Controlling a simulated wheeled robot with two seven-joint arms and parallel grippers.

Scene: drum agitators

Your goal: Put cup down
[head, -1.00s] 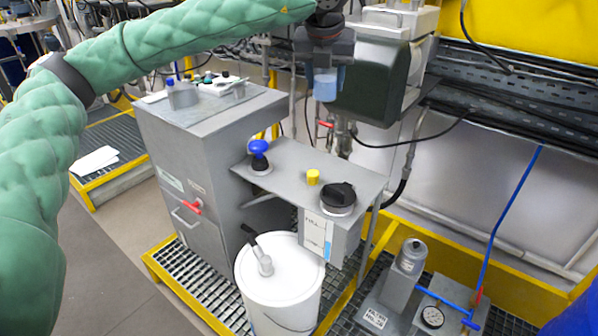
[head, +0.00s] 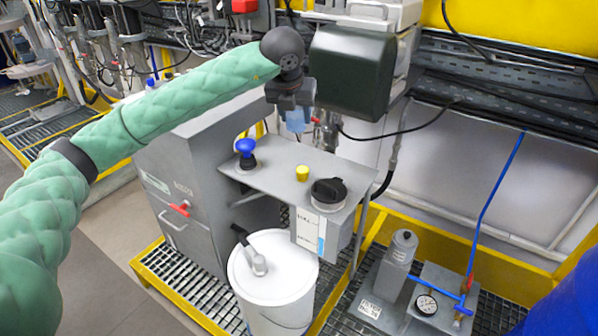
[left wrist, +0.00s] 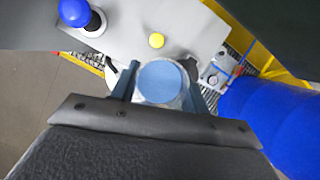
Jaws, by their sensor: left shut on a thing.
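The cup (head: 296,120) is a small light-blue, see-through vessel held in my left gripper (head: 297,112) above the back part of the grey metal shelf (head: 275,165). In the left wrist view the cup (left wrist: 160,82) shows a round blue surface from above, with the two fingers of my left gripper (left wrist: 162,85) on either side of it. The cup looks upright and apart from the shelf in the head view, though the exact gap is hard to tell. My right gripper is not in view.
The shelf carries a blue knob (head: 246,148), a yellow cap (head: 302,172) and a black round cap (head: 328,192). A dark green box (head: 350,72) stands just right of my left gripper. A white drum (head: 272,275) and a gauge unit (head: 425,304) stand lower down.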

